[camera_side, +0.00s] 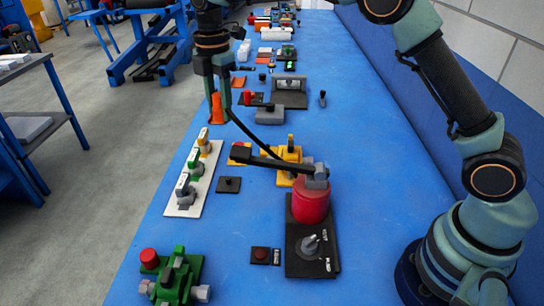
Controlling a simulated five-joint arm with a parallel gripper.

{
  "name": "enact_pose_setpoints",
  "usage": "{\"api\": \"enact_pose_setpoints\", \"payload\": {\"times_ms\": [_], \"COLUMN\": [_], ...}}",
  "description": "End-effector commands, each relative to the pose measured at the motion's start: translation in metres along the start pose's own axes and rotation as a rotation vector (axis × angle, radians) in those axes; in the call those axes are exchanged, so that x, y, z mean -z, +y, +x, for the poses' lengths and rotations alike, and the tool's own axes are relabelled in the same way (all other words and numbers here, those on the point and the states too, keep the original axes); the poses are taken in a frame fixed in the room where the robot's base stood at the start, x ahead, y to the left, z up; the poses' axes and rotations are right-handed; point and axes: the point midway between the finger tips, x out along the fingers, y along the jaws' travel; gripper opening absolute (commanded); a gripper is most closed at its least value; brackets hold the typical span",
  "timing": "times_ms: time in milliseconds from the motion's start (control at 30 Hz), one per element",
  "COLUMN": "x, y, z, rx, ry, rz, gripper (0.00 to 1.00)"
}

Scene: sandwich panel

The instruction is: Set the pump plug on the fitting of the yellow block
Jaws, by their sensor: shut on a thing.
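The red pump (310,205) stands on a black base plate (300,263), with a black lever (268,161) reaching left. The yellow block (286,179) sits just behind and left of the pump, partly hidden by the lever. A dark upright piece shows on top of it; I cannot tell its fitting clearly. A black hose (246,130) runs from the pump up and left to my gripper (222,105). My gripper points down, shut on the hose end with the pump plug, which is mostly hidden by the fingers. It is behind and left of the yellow block, apart from it.
A white strip with several switches (185,208) lies left. A green block with a red knob (173,278) is at front left. A yellow box with a red button (239,154) lies beside the yellow block. A grey box (290,85) stands behind.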

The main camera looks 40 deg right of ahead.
Motion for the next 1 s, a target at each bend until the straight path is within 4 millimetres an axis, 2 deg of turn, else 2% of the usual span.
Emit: {"api": "enact_pose_setpoints", "payload": {"times_ms": [167, 267, 400, 500, 700, 1000], "x": [-0.043, -0.076, -0.118, -0.141, -0.162, -0.163], "y": [0.007, 0.009, 0.009, 0.006, 0.003, 0.002], "z": [0.025, 0.046, 0.073, 0.087, 0.102, 0.121], "rx": [0.006, 0.006, 0.005, 0.003, 0.002, 0.003], "ry": [0.0, 0.0, 0.0, 0.0, 0.0, 0.0], "rz": [0.049, 0.085, 0.127, 0.151, 0.171, 0.172], "gripper": [0.0, 0.0, 0.0, 0.0, 0.0, 0.0]}}
